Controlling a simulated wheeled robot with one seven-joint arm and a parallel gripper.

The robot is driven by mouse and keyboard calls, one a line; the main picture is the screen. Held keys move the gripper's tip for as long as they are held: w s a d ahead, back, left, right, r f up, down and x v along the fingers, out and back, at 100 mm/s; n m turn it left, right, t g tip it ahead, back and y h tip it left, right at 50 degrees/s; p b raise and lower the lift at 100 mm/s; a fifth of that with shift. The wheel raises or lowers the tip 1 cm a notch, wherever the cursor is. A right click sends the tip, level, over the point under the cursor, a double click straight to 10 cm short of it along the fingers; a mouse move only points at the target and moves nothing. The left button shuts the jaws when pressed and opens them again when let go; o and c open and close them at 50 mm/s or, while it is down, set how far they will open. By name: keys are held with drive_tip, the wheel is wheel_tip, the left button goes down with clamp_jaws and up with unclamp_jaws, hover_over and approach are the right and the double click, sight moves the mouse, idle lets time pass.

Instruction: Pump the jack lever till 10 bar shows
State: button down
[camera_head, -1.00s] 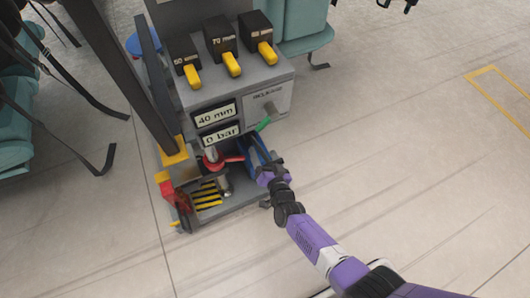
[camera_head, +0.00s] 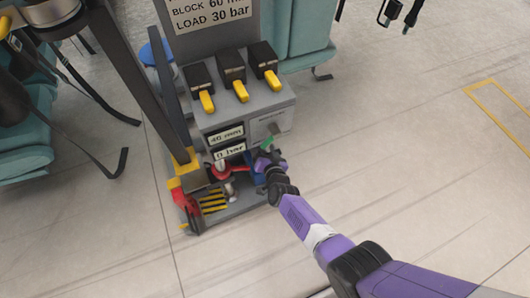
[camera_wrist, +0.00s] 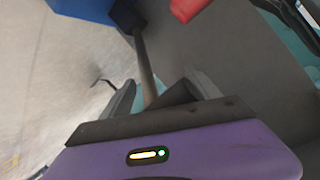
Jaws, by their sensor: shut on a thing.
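In the head view my gripper (camera_head: 268,163) is at the right side of the grey jack stand, beside the blue pump body (camera_head: 256,172). In the wrist view the jack lever is a thin grey-brown rod (camera_wrist: 146,68) running from a black block (camera_wrist: 125,16) down between my fingers (camera_wrist: 160,98), which are shut on it. The far end of the rod is hidden by my gripper. The pressure display (camera_head: 230,151) reads 0 bar. The display above it (camera_head: 226,135) reads 40 mm. A green handle (camera_head: 266,144) shows just above my gripper.
Three black blocks with yellow handles (camera_head: 232,68) stand on top of the stand. A sign (camera_head: 212,14) reads BLOCK 60 mm, LOAD 30 bar. A red part (camera_head: 224,171) sits in the lower bay. Teal seats (camera_head: 303,35) stand behind; floor to the right is clear.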

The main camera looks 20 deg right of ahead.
drive_tip(key=shift+w+d+r, duration=0.25)
drive_tip(key=shift+w+r, duration=0.1)
drive_tip(key=shift+w, duration=0.2)
drive_tip(key=shift+s+f, duration=0.1)
drive_tip(key=shift+f, duration=0.15)
drive_tip(key=shift+c, duration=1.6)
unclamp_jaws()
drive_tip(key=shift+f, duration=0.15)
drive_tip(key=shift+a, duration=0.1)
drive_tip(key=shift+s+a+r+p, duration=0.2)
drive_tip(key=shift+s+r+p, duration=0.25)
drive_tip(key=shift+p, duration=0.1)
drive_tip(key=p+v, duration=0.4)
drive_tip(key=v, duration=0.1)
drive_tip(key=shift+s+r, duration=0.15)
drive_tip(key=shift+s, duration=0.65)
